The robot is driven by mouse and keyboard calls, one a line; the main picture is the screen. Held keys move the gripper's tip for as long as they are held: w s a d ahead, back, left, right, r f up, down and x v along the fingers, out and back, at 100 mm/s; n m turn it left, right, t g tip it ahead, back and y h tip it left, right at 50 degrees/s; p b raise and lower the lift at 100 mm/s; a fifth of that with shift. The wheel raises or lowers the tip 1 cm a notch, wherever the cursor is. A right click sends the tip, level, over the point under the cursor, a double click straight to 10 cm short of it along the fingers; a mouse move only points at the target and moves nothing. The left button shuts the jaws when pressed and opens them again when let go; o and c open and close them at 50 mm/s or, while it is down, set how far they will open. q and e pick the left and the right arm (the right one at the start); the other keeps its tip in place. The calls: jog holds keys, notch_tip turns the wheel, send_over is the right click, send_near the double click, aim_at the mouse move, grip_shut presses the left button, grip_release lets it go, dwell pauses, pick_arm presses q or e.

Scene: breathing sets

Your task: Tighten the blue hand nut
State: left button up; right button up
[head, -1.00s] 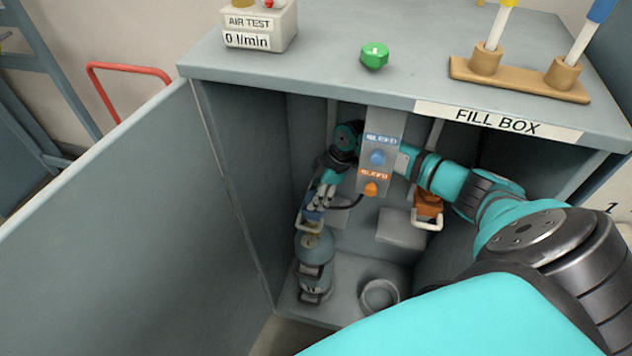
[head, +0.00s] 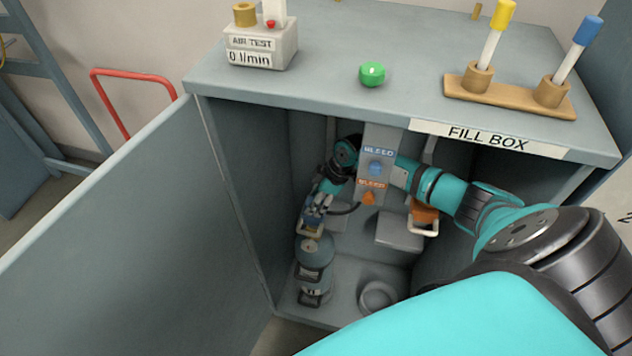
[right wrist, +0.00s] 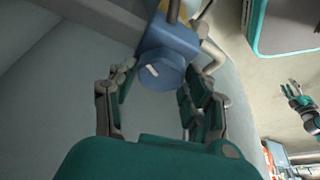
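The blue hand nut (right wrist: 160,74) has a white mark on its face. In the right wrist view it sits ahead of my right gripper (right wrist: 158,88), between the two spread fingers, with a gap visible at the left; contact at the right is unclear. In the head view my right gripper (head: 318,203) is inside the fill box, just above the blue fitting (head: 311,226) on top of a grey cylinder (head: 315,256). The nut's face is hidden there. A small teal and black hand, apparently my left gripper (right wrist: 300,103), shows at the right wrist view's edge; its fingers are too small to judge.
The fill box (head: 290,85) surrounds my right arm, its door (head: 120,215) open at left. A panel with a blue bleed knob (head: 376,168) and an orange one (head: 369,198) is beside the arm. An orange fitting with handle (head: 424,217) hangs right. A round holder (head: 378,297) stands on the box floor.

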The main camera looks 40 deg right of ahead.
jog(key=o, duration=0.4)
notch_tip(320, 180, up, 10)
jog(key=shift+r, duration=0.1)
dwell(0.4)
